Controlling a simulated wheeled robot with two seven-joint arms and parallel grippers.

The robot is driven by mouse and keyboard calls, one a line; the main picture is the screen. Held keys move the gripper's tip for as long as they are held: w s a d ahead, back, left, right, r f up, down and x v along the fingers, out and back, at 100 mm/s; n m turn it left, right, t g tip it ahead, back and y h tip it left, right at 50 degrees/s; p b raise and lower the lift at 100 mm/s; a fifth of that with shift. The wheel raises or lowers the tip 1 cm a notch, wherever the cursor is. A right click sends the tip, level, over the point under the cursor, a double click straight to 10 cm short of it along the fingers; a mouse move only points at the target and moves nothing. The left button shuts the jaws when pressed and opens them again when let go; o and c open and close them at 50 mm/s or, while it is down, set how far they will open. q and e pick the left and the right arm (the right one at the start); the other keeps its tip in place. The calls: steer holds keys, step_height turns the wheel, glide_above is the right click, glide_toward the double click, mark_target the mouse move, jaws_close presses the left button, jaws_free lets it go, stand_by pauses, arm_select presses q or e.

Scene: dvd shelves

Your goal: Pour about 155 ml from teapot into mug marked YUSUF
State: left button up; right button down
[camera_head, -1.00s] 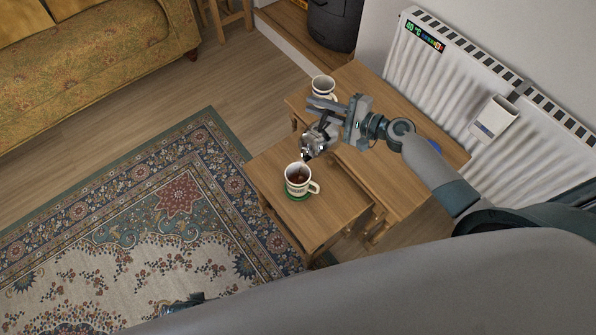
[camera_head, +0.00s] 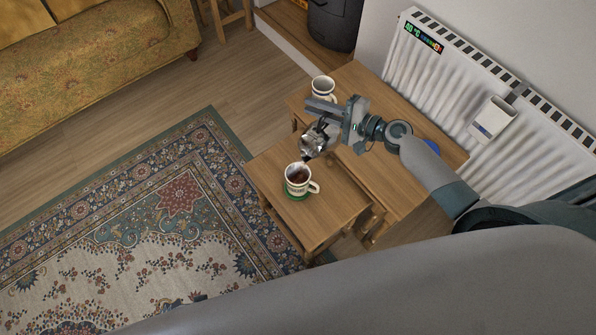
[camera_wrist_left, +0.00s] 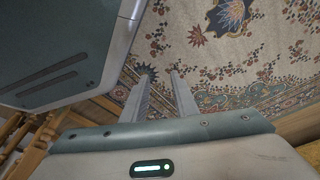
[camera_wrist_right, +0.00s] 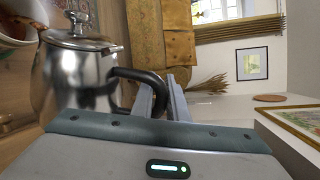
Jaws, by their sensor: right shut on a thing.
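The shiny metal teapot (camera_head: 313,144) is held tilted above the small front table, its spout end close over the rim of a white mug (camera_head: 298,181). The mug stands upright on a green coaster, with dark brown liquid inside. Its side lettering is too small to read surely. My right gripper (camera_head: 333,122) is shut on the teapot's black handle. The right wrist view shows the lidded teapot (camera_wrist_right: 78,75), its handle (camera_wrist_right: 143,78) at the fingers, and part of the mug (camera_wrist_right: 22,12). I cannot tell whether liquid flows. My left gripper (camera_wrist_left: 160,95) is open and empty above the rug.
A second white mug (camera_head: 323,87) stands on the taller wooden table (camera_head: 365,85) behind the pot. A white radiator (camera_head: 440,75) lines the wall at right. The patterned rug (camera_head: 150,230) lies left of the front table (camera_head: 320,215). A sofa (camera_head: 90,60) is at upper left.

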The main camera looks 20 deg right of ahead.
arm_select(q)
steer(key=shift+f, duration=0.2)
arm_select(e)
steer(key=shift+a+r, duration=0.1)
steer(key=shift+r, duration=0.1)
